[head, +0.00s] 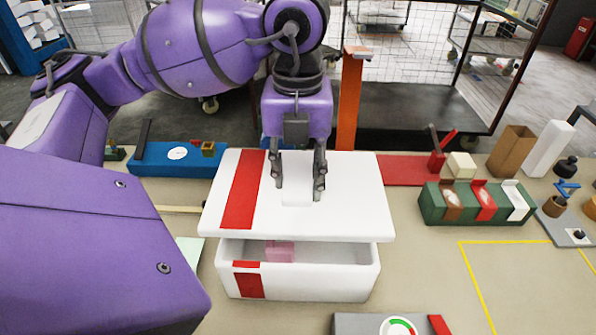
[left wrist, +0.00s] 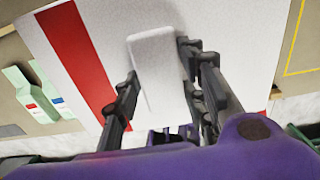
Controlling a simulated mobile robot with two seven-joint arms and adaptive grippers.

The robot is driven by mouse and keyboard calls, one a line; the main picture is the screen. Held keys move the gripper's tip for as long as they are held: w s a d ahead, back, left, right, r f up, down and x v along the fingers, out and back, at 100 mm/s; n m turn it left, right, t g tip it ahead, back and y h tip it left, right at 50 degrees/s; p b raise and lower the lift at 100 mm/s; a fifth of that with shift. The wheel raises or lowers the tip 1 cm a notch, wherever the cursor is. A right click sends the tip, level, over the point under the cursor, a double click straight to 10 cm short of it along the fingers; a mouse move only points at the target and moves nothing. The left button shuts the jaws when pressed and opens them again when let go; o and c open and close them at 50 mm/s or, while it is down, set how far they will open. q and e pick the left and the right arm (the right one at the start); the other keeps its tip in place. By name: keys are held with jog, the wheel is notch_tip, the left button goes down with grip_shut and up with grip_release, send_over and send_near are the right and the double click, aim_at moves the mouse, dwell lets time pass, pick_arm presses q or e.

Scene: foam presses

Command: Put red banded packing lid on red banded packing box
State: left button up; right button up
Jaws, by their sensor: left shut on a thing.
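The red banded packing lid (head: 345,205) is a white slab with a red band across its left part. My left gripper (head: 298,190) is shut on the raised white grip block in the middle of the lid; the block and fingers also show in the left wrist view (left wrist: 158,75). The red banded packing box (head: 310,283) is white and open, with a red stripe at its front left. The lid is over the box's rear part, and a gap shows between lid and front wall. A pink block (head: 280,251) lies inside. My right gripper is not in view.
A green tray (head: 437,208) with several items stands to the right. A blue fixture (head: 150,160) is behind left. A grey gauge unit (head: 360,324) sits at the front edge. A yellow-outlined area (head: 525,285) at right is mostly clear. An orange post (head: 349,105) rises behind the lid.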

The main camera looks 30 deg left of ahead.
pick_arm(q)
jog(key=shift+d+f, duration=0.2)
jog(key=shift+f, duration=0.5)
jog(key=shift+a+f+b, duration=0.1)
jog(key=shift+f+b, duration=0.75)
jog(key=shift+f, duration=0.5)
notch_tip(320, 180, down, 4)
jog(key=shift+f+b, duration=0.2)
jog(key=shift+b, duration=0.8)
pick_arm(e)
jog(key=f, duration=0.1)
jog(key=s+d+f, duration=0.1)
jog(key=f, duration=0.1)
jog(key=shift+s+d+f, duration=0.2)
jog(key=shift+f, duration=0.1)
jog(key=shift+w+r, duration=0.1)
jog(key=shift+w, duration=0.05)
pick_arm(q)
jog(key=o, duration=1.1)
jog(key=shift+o, duration=0.2)
